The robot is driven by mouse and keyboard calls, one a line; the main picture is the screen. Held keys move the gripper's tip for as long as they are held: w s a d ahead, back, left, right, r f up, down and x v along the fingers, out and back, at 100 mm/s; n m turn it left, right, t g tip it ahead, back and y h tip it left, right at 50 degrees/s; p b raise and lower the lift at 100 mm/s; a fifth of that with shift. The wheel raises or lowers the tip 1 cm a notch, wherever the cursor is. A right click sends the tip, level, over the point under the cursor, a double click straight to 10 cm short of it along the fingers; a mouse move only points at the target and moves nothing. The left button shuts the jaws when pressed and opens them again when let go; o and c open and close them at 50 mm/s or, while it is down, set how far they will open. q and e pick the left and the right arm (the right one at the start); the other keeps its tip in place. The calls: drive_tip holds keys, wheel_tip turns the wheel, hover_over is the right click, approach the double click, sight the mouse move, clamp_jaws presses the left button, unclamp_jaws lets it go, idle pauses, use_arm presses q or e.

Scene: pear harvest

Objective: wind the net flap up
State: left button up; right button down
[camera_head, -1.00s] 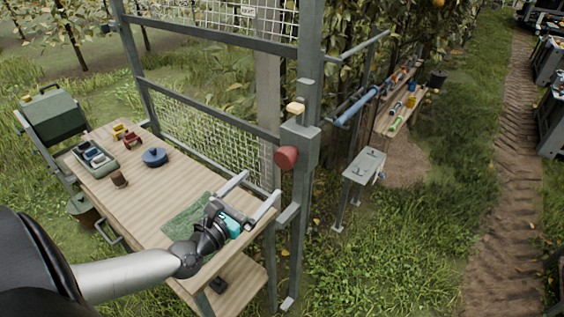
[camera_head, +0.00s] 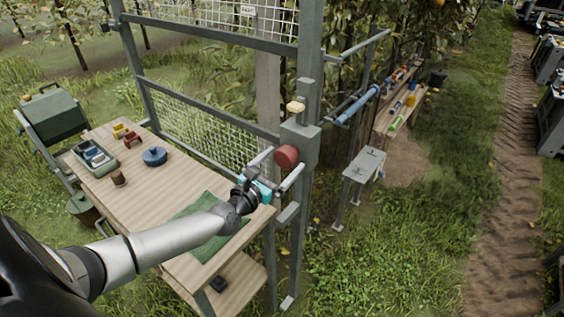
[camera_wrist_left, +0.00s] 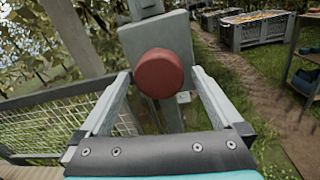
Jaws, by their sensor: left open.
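A red round knob (camera_head: 286,156) sits on the grey box (camera_head: 300,142) fixed to the metal post. My left gripper (camera_head: 280,165) is open at the knob, with a finger on each side. In the left wrist view the knob (camera_wrist_left: 159,73) shows face-on between the two spread fingertips, apart from both. A small cream-yellow piece (camera_head: 296,107) sits on the post above the box. The net (camera_head: 211,133) fills the lower frame panel behind the table, and more net shows in the upper panel. My right gripper is not in view.
The wooden table (camera_head: 145,200) holds a green cloth (camera_head: 207,243), a blue round pot (camera_head: 154,156), a tray (camera_head: 94,158) and small items. A small grey stand (camera_head: 364,165) and a shelf with coloured tubes are beyond the post. Grass is open at right.

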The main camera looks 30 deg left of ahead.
use_arm(q)
drive_tip(key=shift+w, duration=0.1)
drive_tip(key=c, duration=1.3)
